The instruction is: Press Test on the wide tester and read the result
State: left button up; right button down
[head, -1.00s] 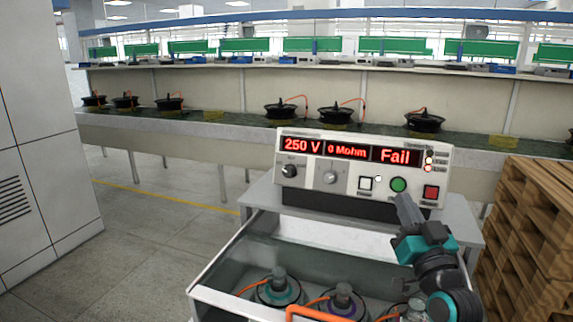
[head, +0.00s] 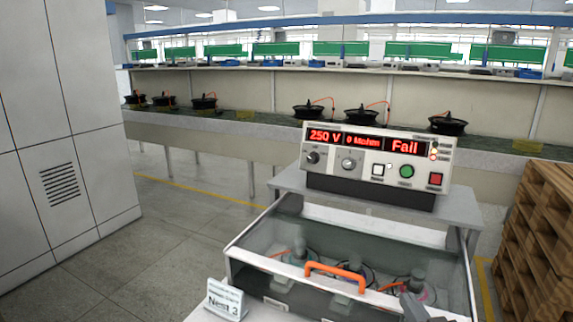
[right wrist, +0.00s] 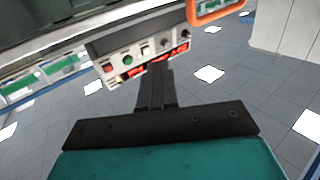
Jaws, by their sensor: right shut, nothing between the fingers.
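The wide tester (head: 376,187) stands on a grey stand behind a box. Its red display (head: 362,141) reads 250 V, 0 Mohm and Fail. On its front are a white button (head: 378,169), a green button (head: 406,171), a red button (head: 435,178) and two knobs. My right gripper (head: 413,304) shows in part at the bottom edge, well below and in front of the buttons. In the right wrist view its fingers (right wrist: 156,88) are together and empty, with the tester's panel (right wrist: 135,62) beyond them. My left gripper is not in view.
A clear-topped box (head: 238,268) with an orange handle (head: 335,274) holds several motors in front of the tester. A sign (head: 226,299) reads Nest 3. Wooden pallets (head: 541,245) stand at the right, a grey cabinet (head: 75,130) at the left.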

jog(key=s+a+f+g, duration=0.1)
jog(key=s+f, duration=0.1)
jog(key=f, duration=0.1)
jog(key=s+a+f+g, duration=0.1)
jog(key=s+f, duration=0.2)
jog(key=s+a+f+g, duration=0.1)
jog(key=s+f, duration=0.2)
jog(key=f, duration=0.1)
jog(key=shift+s+n, duration=0.2)
jog(key=shift+n, duration=0.2)
jog(key=s+a+f+g, duration=0.2)
jog(key=s+f+g, duration=0.2)
jog(key=s+f, duration=0.4)
jog(key=s, duration=0.3)
jog(key=shift+a+n, duration=0.3)
jog(key=shift+n, duration=0.1)
